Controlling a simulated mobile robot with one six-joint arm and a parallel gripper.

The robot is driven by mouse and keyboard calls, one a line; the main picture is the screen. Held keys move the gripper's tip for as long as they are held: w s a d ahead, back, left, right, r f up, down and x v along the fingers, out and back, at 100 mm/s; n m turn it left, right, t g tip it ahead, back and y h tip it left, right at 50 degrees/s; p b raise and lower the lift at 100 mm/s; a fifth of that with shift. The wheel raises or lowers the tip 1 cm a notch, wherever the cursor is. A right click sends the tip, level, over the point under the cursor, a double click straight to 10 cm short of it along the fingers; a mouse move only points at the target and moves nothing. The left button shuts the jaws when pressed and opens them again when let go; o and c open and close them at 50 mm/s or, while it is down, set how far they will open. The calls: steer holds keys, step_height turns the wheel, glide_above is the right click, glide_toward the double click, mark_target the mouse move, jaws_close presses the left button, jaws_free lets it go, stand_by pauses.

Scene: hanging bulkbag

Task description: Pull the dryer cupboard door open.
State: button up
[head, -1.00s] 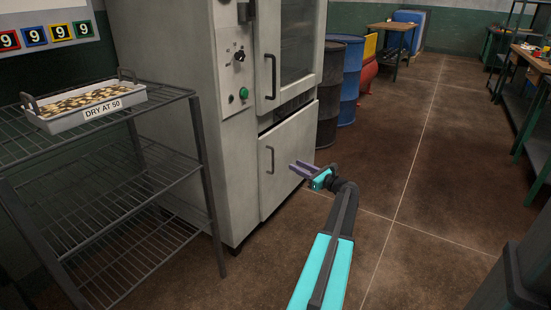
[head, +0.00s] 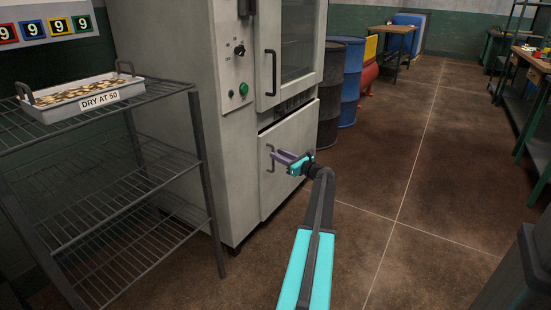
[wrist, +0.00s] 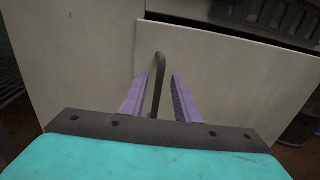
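The dryer (head: 235,130) is a tall pale grey cabinet. Its lower cupboard door (head: 292,190) is a flat panel and looks shut. A dark bar handle (head: 270,160) stands upright near that door's left edge. My gripper (head: 278,157) has purple fingers and is at this handle. In the wrist view the handle (wrist: 157,62) shows between the two fingers of my gripper (wrist: 161,76), nearer the left one. The fingers are apart, with a gap on the right side of the handle. Part of the handle is hidden behind my gripper in the head view.
An upper glass door (head: 297,50) with its own handle is above the cupboard door. A wire rack (head: 130,190) with a tray (head: 85,103) marked "DRY AT 50" stands left. A blue drum (head: 352,80) stands behind the dryer. The floor (head: 385,175) to the right is clear.

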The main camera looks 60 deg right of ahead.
steer(key=shift+x, duration=1.05)
steer(key=shift+c, duration=0.2)
jaws_close()
